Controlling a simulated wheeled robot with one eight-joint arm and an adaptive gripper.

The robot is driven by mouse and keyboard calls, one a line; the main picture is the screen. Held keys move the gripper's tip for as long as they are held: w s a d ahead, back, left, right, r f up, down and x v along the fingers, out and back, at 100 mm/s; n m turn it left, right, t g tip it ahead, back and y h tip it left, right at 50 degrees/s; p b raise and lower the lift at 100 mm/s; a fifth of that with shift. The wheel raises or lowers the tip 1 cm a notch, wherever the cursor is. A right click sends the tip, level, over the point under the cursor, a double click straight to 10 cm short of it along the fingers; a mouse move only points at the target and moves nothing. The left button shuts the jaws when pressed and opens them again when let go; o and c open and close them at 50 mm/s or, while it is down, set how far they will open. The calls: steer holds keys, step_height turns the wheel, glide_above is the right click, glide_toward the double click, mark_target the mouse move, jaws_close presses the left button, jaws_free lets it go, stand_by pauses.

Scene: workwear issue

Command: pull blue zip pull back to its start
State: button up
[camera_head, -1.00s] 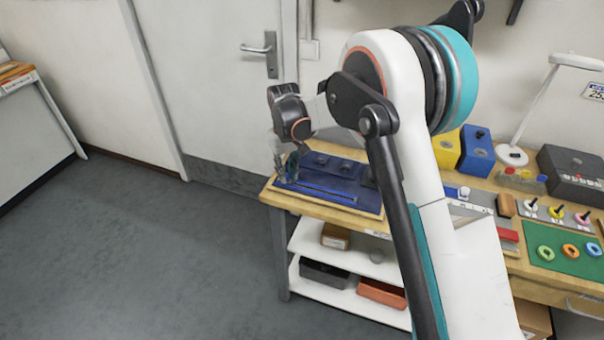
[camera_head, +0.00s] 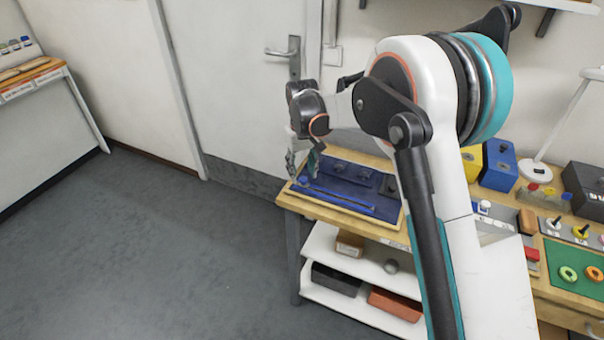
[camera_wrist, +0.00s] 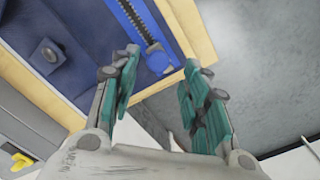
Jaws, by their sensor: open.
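The blue zip pull (camera_wrist: 158,60) shows in the wrist view at the near end of a blue zip (camera_wrist: 134,18), close to the wooden border of the board. The zip runs along the dark blue fabric panel (camera_wrist: 88,18); in the head view it is a bright blue line (camera_head: 340,195) along the panel's front. My gripper (camera_wrist: 160,72) is open, with its green-padded fingers spread on either side of the pull in the picture and nothing between them. In the head view my gripper (camera_head: 303,165) is over the panel's left end. I cannot tell whether a finger touches the pull.
The panel has dark buttons or snaps (camera_wrist: 48,52). The workbench (camera_head: 320,209) ends at the left, with open floor beyond. Yellow and blue boxes (camera_head: 498,165), a lamp (camera_head: 536,172) and coloured rings (camera_head: 568,273) stand to the right. Shelves (camera_head: 330,240) are below.

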mark_target(303, 178)
step_height(303, 178, up, 10)
stand_by(0.4)
steer(key=shift+d, duration=0.1)
steer(key=s+d+r+m+t, duration=0.1)
steer(key=s+d+r+t, duration=0.1)
steer(key=s+d+r, duration=0.55)
steer(key=s+d+r+m+t, duration=0.1)
steer(key=s+d+r, duration=0.3)
steer(key=d, duration=0.6)
steer(key=s+d+f+m+t, duration=0.1)
steer(key=s+d, duration=0.3)
steer(key=s, duration=0.7)
steer(key=s+d+f+m+t, duration=0.2)
steer(key=s+d+f+t, duration=0.1)
steer(key=s, duration=0.8)
steer(key=shift+s+d, duration=0.15)
steer(key=shift+d, duration=0.7)
